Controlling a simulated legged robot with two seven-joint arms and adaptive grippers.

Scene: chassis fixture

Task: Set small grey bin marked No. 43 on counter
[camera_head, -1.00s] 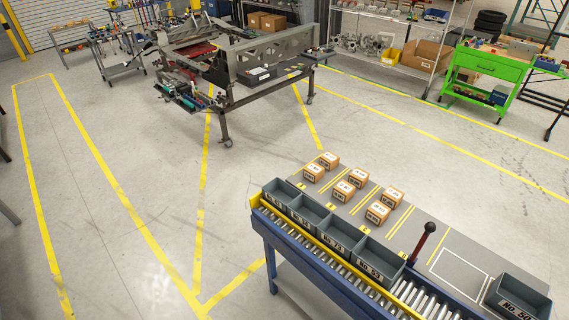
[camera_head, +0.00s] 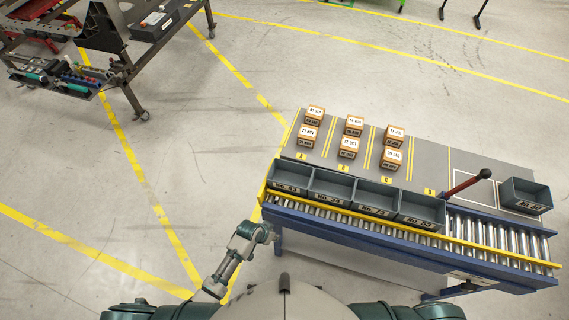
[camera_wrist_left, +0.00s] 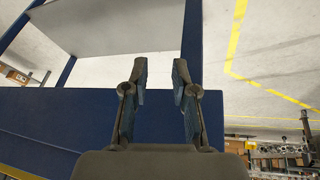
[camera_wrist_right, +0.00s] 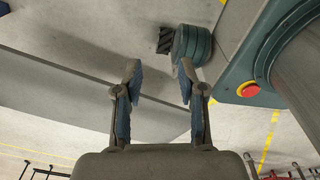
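Several grey open bins stand in a row on the roller conveyor (camera_head: 497,230) along the counter's near side. Their front labels are too small to read surely; the leftmost bin (camera_head: 290,178) may be the one marked No. 43. The grey counter (camera_head: 425,165) lies behind them. My left gripper (camera_head: 266,230) is just off the table's near left corner, empty. In the left wrist view its fingers (camera_wrist_left: 160,75) stand apart in front of the blue table frame. My right gripper (camera_wrist_right: 157,75) is open and empty over the floor; it does not show in the head view.
Another grey bin (camera_head: 526,196) stands at the counter's right end, by a white outline. A red lever with a black knob (camera_head: 467,183) rises left of it. Several small brown boxes (camera_head: 354,126) stand on the counter. A metal chassis frame (camera_head: 105,40) is far left.

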